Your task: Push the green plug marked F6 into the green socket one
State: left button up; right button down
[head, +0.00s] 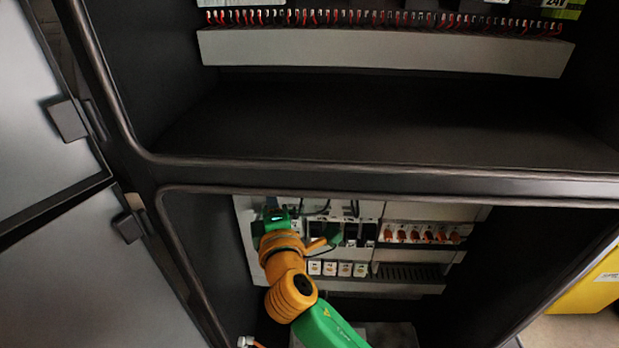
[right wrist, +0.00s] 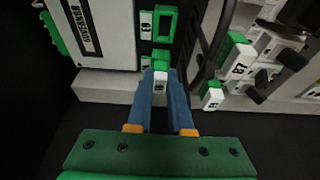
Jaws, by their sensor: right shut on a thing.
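My right gripper (right wrist: 160,84) is shut on a small plug (right wrist: 161,81) with a white, labelled face; its lettering is too small to read surely. Green parts show just beyond the plug, and I cannot tell whether they are plug or socket, or how far in the plug sits. A green open socket frame (right wrist: 165,24) with white labels is above it in the right wrist view, beside the grey unit marked GOVERNOR (right wrist: 98,30). In the head view my right gripper (head: 275,215) is at the upper left of the lower cabinet's panel, with its tip largely hidden. My left gripper is out of view.
Other green-and-white plugs (right wrist: 238,62) hang at the right of the wrist view beside a dark cable (right wrist: 216,40). The cabinet's dark divider (head: 400,178) crosses above my arm. Orange-handled breakers (head: 420,235) and white-labelled blocks (head: 337,268) sit right of my gripper.

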jog(key=shift+w, duration=0.1)
jog(key=c, duration=0.7)
grip_release()
jog(key=shift+c, duration=0.2)
